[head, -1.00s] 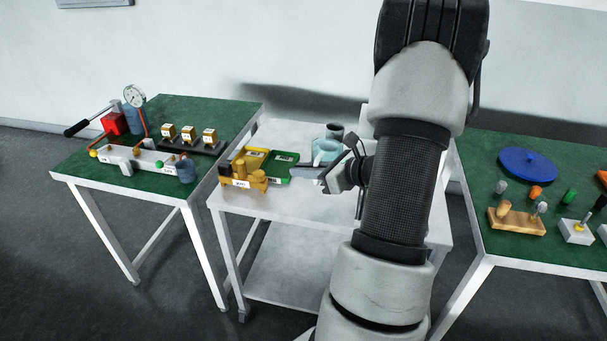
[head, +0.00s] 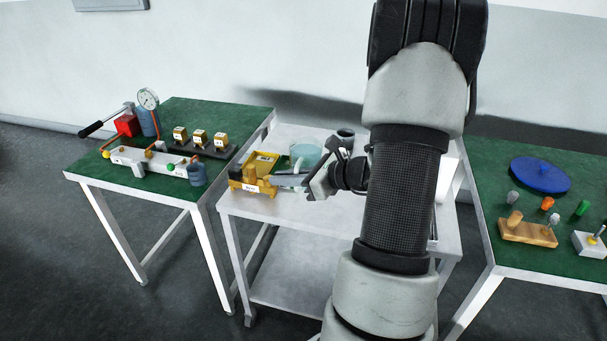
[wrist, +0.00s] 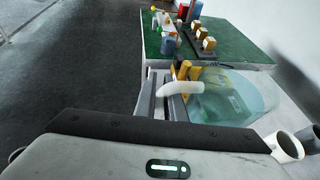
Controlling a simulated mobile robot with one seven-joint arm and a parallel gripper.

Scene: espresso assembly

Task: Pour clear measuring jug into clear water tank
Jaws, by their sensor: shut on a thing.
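My gripper (head: 290,182) is shut on the pale curved handle (wrist: 182,87) of the clear measuring jug. The jug (head: 305,155) is a teal-tinted, see-through vessel above the middle white table, just behind my fingers, and looks roughly upright. I cannot make out a separate clear water tank; my arm hides part of the table.
A grey cup (head: 345,136) stands behind. Green-topped tables with a gauge rig (head: 148,110) and a blue disc (head: 540,175) flank the white table (head: 300,225).

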